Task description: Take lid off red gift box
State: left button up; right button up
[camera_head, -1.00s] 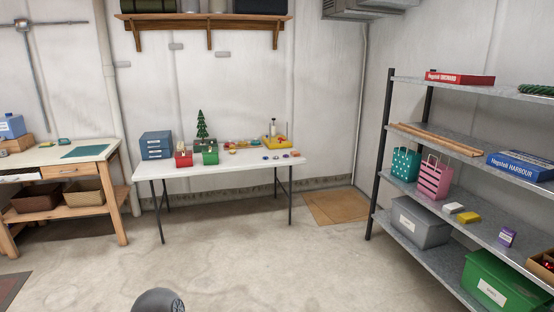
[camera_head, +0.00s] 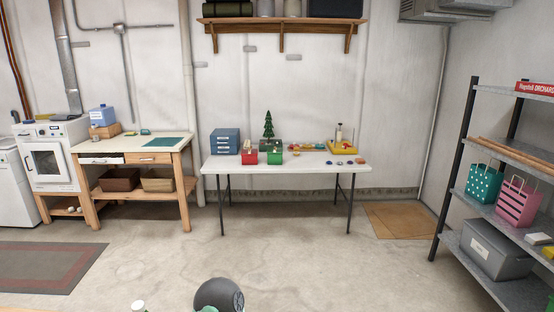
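A small red box (camera_head: 249,158), the likely red gift box, stands on the white folding table (camera_head: 222,168) across the room. A similar green box (camera_head: 275,157) stands just to its right. From this distance I cannot make out the edge of a lid on the red box. A dark rounded part of my own arm shows at the bottom of the view, but neither of my grippers can be seen.
The table also holds a blue drawer unit (camera_head: 224,141), a small tree (camera_head: 268,126) and a yellow tray (camera_head: 341,148). A wooden workbench (camera_head: 186,185) stands left, a metal shelf (camera_head: 446,172) right. The concrete floor (camera_head: 300,250) before the table is clear.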

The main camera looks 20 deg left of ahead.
aim_at(249, 151)
jog(key=i+l, duration=0.3)
jog(key=i, duration=0.2)
jog(key=i+u, duration=0.3)
jog(key=i, duration=0.3)
jog(key=i+u, duration=0.3)
jog(key=i, duration=0.35)
jog(key=i+l+u, duration=0.35)
jog(key=i, duration=0.25)
jog(key=i+j+u, duration=0.15)
jog(key=i+u, duration=0.15)
jog(key=i, duration=0.5)
jog(key=i+u, duration=0.3)
jog(key=i, duration=0.45)
jog(key=i+j+z, duration=1.2)
jog(key=j+z, duration=0.25)
jog(key=j, duration=0.15)
